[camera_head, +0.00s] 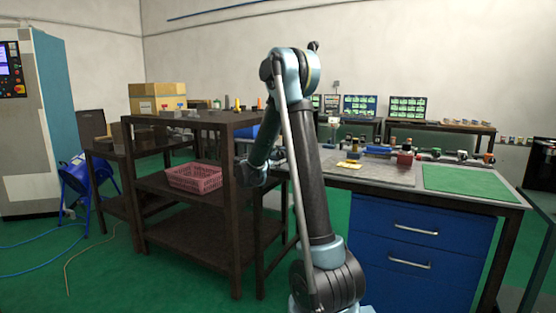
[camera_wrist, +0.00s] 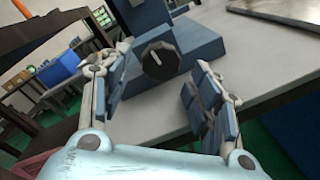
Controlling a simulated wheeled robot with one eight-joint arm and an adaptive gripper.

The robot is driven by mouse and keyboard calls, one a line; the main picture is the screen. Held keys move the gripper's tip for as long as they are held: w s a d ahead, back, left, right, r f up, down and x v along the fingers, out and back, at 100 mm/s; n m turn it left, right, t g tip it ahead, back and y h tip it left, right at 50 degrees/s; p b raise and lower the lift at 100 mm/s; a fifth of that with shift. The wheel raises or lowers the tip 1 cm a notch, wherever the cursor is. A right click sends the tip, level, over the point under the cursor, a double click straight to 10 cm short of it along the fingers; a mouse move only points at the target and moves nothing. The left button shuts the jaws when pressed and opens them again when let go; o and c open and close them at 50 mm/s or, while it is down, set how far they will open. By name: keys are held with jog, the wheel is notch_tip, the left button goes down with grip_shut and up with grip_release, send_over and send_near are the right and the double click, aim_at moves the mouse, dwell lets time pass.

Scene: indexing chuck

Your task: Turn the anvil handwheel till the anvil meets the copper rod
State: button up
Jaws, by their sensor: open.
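In the wrist view a black round knob (camera_wrist: 160,60) with a white line, which looks like the anvil handwheel, sits on the front of a blue-grey machine body (camera_wrist: 196,42). My gripper (camera_wrist: 154,88) is open. Its two padded fingers are apart, one to the left and one to the right below the knob, with nothing between them. I cannot tell if a finger touches the knob. I cannot make out the copper rod or the anvil's face in either view.
The machine stands on a light grey bench top (camera_wrist: 262,75) near its edge. In the head view the bench has a green mat (camera_head: 468,182), small tools and blue drawers (camera_head: 420,235). A dark shelf rack (camera_head: 190,230) holding a pink basket (camera_head: 194,178) stands left of the bench.

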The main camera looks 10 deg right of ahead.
jog(key=shift+v, duration=2.15)
jog(key=shift+d, duration=0.15)
